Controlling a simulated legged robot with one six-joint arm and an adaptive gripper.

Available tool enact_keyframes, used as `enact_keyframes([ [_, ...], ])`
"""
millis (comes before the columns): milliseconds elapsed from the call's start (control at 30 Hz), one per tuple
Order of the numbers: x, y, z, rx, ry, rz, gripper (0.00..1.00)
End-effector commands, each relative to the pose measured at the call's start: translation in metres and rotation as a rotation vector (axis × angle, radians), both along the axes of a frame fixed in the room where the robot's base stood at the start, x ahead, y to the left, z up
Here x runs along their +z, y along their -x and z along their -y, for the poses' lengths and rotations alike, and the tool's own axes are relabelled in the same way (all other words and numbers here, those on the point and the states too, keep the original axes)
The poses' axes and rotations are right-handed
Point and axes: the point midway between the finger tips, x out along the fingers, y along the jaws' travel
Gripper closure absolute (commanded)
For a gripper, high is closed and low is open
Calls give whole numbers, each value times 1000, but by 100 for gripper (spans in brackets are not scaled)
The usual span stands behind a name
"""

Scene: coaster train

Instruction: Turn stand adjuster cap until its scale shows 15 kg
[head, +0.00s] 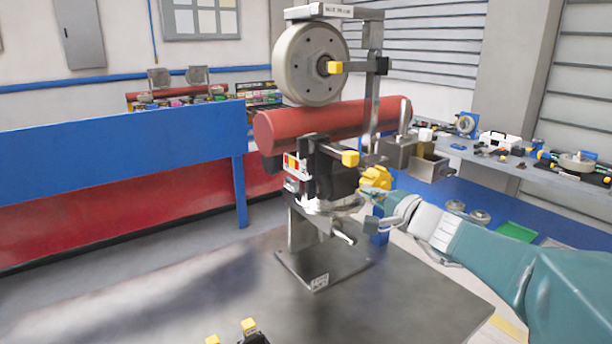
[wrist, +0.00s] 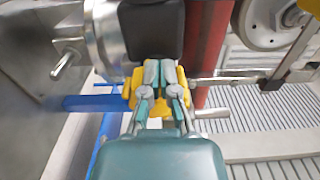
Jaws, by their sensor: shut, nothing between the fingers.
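The stand (head: 322,265) is a metal post on a dark plate, carrying a large grey wheel (head: 310,65) at its top. A yellow lobed cap (head: 375,178), which looks like the adjuster cap, sits on the right side of the stand's black middle block (head: 335,178). In the wrist view, yellow parts (wrist: 183,78) show on both sides of my gripper (wrist: 162,75), below a black block (wrist: 152,28). My gripper's fingers are close together with nothing between them, in front of the yellow part; contact cannot be told. No scale reading is legible.
A red tube (head: 345,122) crosses behind the stand. Yellow-tipped levers (head: 350,158) and a metal handle (head: 342,237) stick out near the block. A metal box (head: 427,163) is close on the right. A blue guard (head: 120,142) stands on the left. The front of the table is mostly clear.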

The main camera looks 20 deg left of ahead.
Motion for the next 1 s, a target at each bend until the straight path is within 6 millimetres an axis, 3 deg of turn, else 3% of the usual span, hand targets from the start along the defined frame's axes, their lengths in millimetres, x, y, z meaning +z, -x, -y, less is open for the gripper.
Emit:
enact_keyframes([
  [1000,-11,-3,3,-2,0,-2,100],
])
